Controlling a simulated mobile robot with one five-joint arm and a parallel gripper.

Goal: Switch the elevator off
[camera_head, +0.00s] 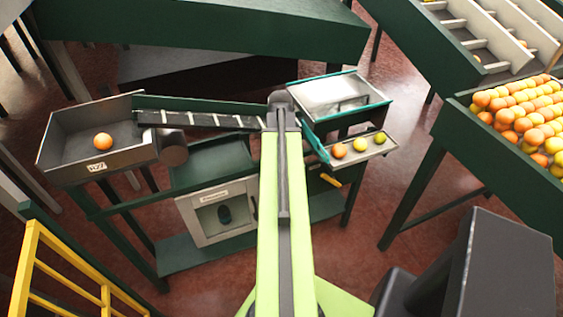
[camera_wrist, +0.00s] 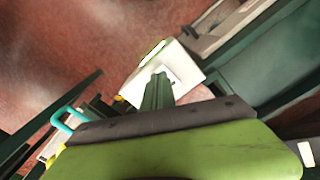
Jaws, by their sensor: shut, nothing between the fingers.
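The elevator (camera_head: 203,120) is a slatted dark belt rising from a grey bin toward the middle of the head view. In the wrist view, a white box (camera_wrist: 188,56) has a pale face with a small dark mark, partly hidden behind my gripper (camera_wrist: 158,80). My gripper is shut and empty, pointing at that face; I cannot tell whether it touches. My gripper is hidden in the head view.
The grey bin (camera_head: 62,152) holds one orange. A tray (camera_head: 372,152) at the right holds several fruits, beside a white-floored tray (camera_head: 338,98). A crate full of oranges stands far right. A yellow railing (camera_head: 62,250) is at the lower left.

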